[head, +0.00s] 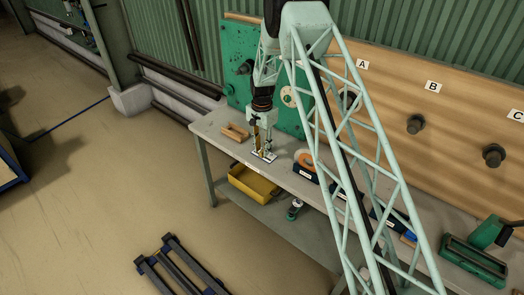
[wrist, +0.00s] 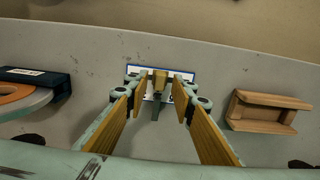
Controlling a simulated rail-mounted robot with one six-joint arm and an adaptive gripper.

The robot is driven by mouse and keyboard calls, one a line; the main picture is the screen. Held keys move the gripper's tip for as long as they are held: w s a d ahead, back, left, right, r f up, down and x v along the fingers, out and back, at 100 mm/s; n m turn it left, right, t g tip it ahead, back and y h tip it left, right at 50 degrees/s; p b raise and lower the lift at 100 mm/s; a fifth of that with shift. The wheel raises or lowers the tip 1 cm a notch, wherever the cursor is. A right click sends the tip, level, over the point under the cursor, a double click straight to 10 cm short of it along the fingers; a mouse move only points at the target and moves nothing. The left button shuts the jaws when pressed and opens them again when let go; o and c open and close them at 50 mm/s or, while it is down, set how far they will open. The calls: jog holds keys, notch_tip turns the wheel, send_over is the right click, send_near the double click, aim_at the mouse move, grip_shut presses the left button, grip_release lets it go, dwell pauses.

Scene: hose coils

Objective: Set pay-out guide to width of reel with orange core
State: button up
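My gripper (head: 263,143) points down over the near bench edge at the left end. In the wrist view its two wooden-faced fingers (wrist: 158,93) are apart, with gaps visible on both sides of a small tan block. That block (wrist: 160,79) stands at a white plate with a blue border (wrist: 134,70), which seems to be the pay-out guide; the plate also shows under my gripper in the head view (head: 270,156). An orange-cored reel (head: 305,159) lies in a dark holder on the bench to the right. In the wrist view its orange ring (wrist: 14,92) is partly cut off at left.
A wooden block with raised ends (wrist: 268,110) lies near the plate, also at the bench's left end (head: 235,132). A yellow tray (head: 253,184) is on the lower shelf. Behind stands a board with labelled pegs (head: 415,124). A green device (head: 473,262) is far right.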

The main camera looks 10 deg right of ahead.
jog(key=shift+f, duration=0.5)
jog(key=shift+c, duration=0.7)
grip_shut()
jog(key=shift+w+a+f+b, duration=0.1)
jog(key=shift+w+a+b, duration=0.35)
jog(key=shift+w+a, duration=0.65)
jog(key=shift+w+d, duration=0.1)
jog(key=shift+w, duration=0.15)
